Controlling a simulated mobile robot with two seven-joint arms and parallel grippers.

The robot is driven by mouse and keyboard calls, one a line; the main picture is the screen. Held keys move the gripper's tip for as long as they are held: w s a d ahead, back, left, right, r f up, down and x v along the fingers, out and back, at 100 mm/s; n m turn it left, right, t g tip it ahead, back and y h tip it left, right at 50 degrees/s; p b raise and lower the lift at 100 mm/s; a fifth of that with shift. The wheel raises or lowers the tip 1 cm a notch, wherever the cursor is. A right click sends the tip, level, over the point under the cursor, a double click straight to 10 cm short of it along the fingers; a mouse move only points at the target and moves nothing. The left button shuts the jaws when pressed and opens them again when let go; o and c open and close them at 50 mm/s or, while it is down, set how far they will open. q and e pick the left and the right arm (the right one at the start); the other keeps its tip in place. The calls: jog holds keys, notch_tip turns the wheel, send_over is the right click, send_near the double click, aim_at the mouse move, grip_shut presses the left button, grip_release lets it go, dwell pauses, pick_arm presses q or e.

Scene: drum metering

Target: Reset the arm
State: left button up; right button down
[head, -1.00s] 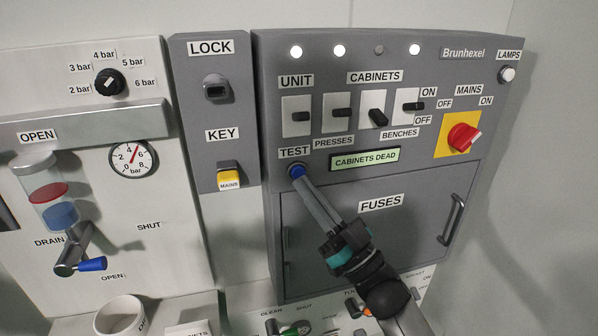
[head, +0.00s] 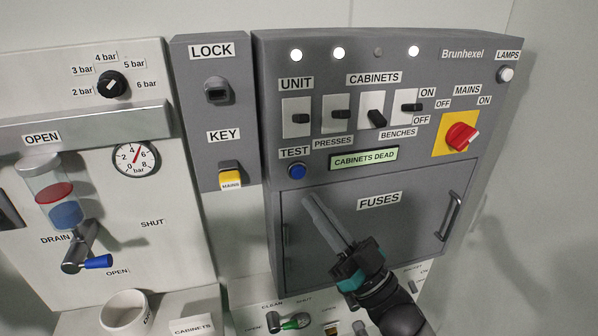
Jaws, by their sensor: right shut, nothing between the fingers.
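My right gripper (head: 310,200) is shut and empty. Its long fingers are in front of the fuses door (head: 400,225), below and a little right of the blue TEST button (head: 297,171). The fingertips are apart from the button. The display (head: 364,159) on the grey cabinet reads "CABINETS DEAD". My left gripper is not in view.
The cabinet has several toggle switches, a red MAINS knob (head: 461,137) and a door handle (head: 450,216). A lock box with a yellow-tagged key (head: 230,175) is left of it. Further left are a gauge (head: 136,159) and a blue-tipped drain lever (head: 97,262). A white mug (head: 125,314) stands below.

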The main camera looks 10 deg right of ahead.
dwell(0.3)
jog(key=w+d+f+m+g+h+b, duration=0.1)
jog(key=d+f+m+h+b, duration=0.2)
jog(key=f, duration=0.8)
jog(key=w+f+m+g+h, duration=0.15)
jog(key=f+h, duration=0.35)
jog(key=f, duration=0.7)
jog(key=s+d+f+m+g+h+b, duration=0.1)
jog(key=s+f+g+h, duration=0.1)
jog(key=f, duration=0.7)
jog(key=s+d+f+m+g+h+b, duration=0.1)
jog(key=s+f+g+h, duration=0.15)
jog(key=f, duration=0.65)
jog(key=s+f+g+b, duration=0.3)
jog(key=s+f+g, duration=0.4)
jog(key=s+f, duration=1.1)
jog(key=s+f+n+g+b, duration=0.1)
jog(key=s+f+g, duration=0.2)
jog(key=s, duration=0.6)
jog(key=s+f+n+g+h+b, duration=0.1)
jog(key=s+f+g, duration=0.2)
jog(key=s+f, duration=0.5)
jog(key=shift+s+d+f, duration=0.25)
jog(key=shift+s+d, duration=0.1)
jog(key=shift+s, duration=0.35)
jog(key=shift+w, duration=0.2)
